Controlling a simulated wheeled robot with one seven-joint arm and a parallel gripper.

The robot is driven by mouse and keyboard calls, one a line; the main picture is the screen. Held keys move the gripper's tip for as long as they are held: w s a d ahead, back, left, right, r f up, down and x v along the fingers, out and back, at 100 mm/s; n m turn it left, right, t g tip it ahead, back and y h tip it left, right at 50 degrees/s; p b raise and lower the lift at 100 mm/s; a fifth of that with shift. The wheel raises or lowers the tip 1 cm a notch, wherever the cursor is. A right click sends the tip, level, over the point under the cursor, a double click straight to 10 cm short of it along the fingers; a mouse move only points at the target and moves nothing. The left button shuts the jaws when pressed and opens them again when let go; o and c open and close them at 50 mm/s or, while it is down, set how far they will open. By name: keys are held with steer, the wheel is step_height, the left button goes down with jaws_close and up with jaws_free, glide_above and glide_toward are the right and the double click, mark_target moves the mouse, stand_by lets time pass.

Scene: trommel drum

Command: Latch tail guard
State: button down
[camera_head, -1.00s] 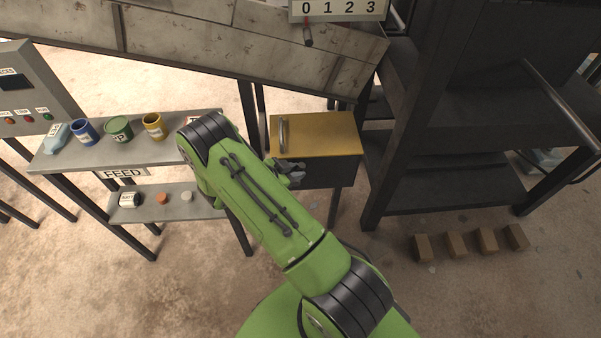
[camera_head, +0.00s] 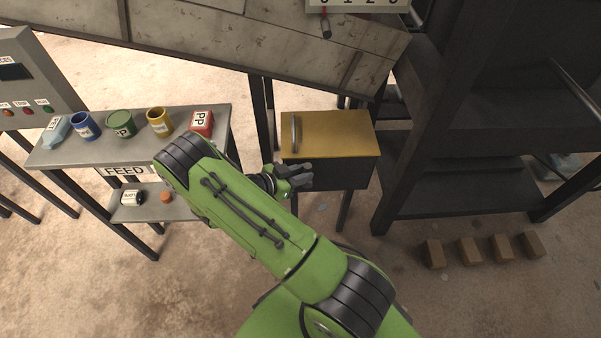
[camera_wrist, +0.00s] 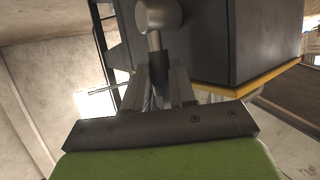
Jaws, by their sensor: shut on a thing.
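A dark box with a yellow lid (camera_head: 350,132) stands below the drum's lower end. A grey bar handle (camera_head: 295,133) is on the lid's left part. The lid looks down flat on the box. Which part is the tail guard, I cannot tell for sure. My gripper (camera_head: 296,176) is at the box's lower left front. In the wrist view the box's dark wall (camera_wrist: 262,40) and yellow edge are close beside it. My gripper's fingers (camera_wrist: 160,88) are shut on the stem of a grey round-ended lever (camera_wrist: 158,14). What the lever is fixed to is hidden.
The dark frame (camera_head: 420,130) stands right of the box. Several brown blocks (camera_head: 470,251) lie on the floor at right.

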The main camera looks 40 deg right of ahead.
steer(key=c, duration=1.2)
jaws_free()
steer(key=shift+a, duration=0.1)
steer(key=p+v, duration=0.3)
steer(key=v, duration=1.2)
steer(key=shift+a, duration=0.3)
steer(key=shift+r, duration=0.15)
